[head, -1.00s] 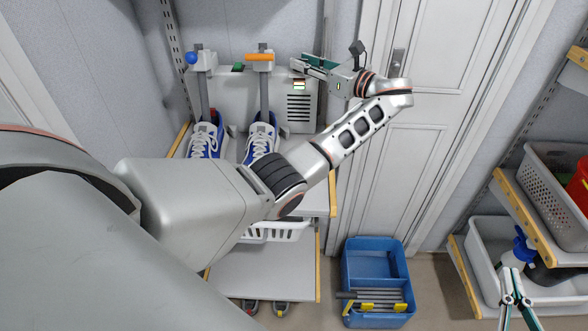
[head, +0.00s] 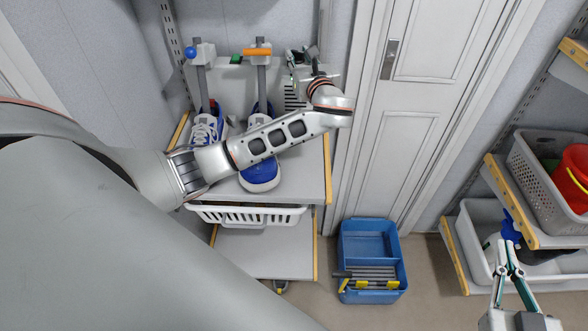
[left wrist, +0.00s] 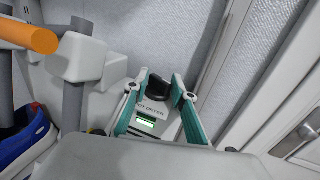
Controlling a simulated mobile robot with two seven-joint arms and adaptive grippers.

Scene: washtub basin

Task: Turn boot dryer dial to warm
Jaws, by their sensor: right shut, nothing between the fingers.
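My left gripper (head: 298,57) is at the dryer's right end. Its teal fingers (left wrist: 162,78) are apart, one on each side of the dial; I cannot tell whether they touch it. My right gripper (head: 508,243) is shut and empty at lower right.
A blue ball knob (head: 190,53) and an orange handle (head: 257,52) top the posts. A white basket (head: 247,216) hangs under the shelf. A blue toolbox (head: 370,284) stands on the floor. A door (head: 395,130) lies right of the dryer.

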